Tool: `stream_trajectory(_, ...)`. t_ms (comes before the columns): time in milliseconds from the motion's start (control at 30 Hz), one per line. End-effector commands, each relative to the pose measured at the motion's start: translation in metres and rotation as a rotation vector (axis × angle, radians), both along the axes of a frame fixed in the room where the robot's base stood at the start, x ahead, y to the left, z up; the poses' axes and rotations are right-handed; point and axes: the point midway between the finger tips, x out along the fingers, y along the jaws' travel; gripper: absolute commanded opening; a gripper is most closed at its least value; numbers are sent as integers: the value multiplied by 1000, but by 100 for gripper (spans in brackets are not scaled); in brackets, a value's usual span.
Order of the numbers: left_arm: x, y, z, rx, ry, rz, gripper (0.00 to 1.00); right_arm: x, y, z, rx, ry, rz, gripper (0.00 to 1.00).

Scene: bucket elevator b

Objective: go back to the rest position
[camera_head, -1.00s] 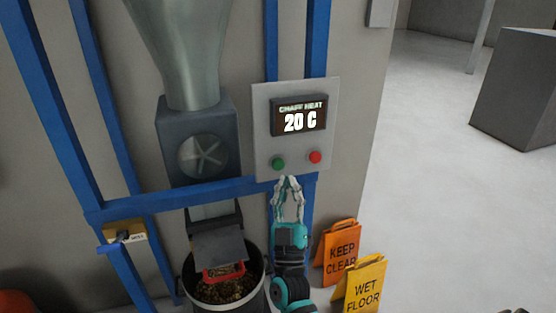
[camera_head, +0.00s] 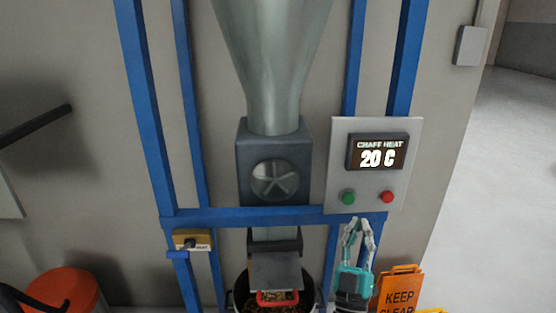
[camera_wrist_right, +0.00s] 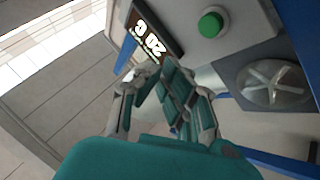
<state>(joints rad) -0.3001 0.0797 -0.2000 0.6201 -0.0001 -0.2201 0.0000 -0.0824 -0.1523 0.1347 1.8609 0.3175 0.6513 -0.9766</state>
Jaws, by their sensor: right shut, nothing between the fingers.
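My right gripper (camera_head: 358,226) is in the head view, pointing up just below the control panel (camera_head: 335,170). Its fingertips are together with nothing between them. It looks apart from the green button (camera_head: 348,197) and the red button (camera_head: 387,197). The display (camera_head: 377,154) reads "CHAFF HEAT 20 C". In the right wrist view my right gripper (camera_wrist_right: 158,72) also shows, with the display (camera_wrist_right: 152,35) and green button (camera_wrist_right: 211,24) beyond it. My left gripper is not in view.
A blue frame (camera_head: 152,110) carries the metal funnel (camera_head: 272,60) and the fan box (camera_head: 245,165). A bucket (camera_head: 312,293) stands below the chute. An orange "KEEP CLEAR" sign (camera_head: 400,285) stands beside my right arm.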

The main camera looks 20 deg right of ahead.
Motion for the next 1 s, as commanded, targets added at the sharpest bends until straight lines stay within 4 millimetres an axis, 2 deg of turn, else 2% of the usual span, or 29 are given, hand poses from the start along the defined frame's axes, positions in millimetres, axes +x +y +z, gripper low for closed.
stream_trajectory(133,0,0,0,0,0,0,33,4,5,-3,2,34,38,0)
stream_trajectory(233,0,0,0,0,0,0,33,14,18,-17,14,139,145,0)
stream_trajectory(367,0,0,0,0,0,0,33,24,50,-56,64,392,346,0)
stream_trajectory(467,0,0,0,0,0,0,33,18,75,-97,136,629,479,0)
stream_trajectory(567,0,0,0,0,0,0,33,-4,96,-142,228,878,564,0)
stream_trajectory(600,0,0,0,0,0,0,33,-16,102,-160,268,980,583,0)
stream_trajectory(700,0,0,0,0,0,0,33,-55,112,-198,372,1211,596,0)
stream_trajectory(800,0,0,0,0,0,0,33,-91,115,-223,461,1388,572,0)
stream_trajectory(1000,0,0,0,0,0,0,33,-153,114,-250,593,1632,490,0)
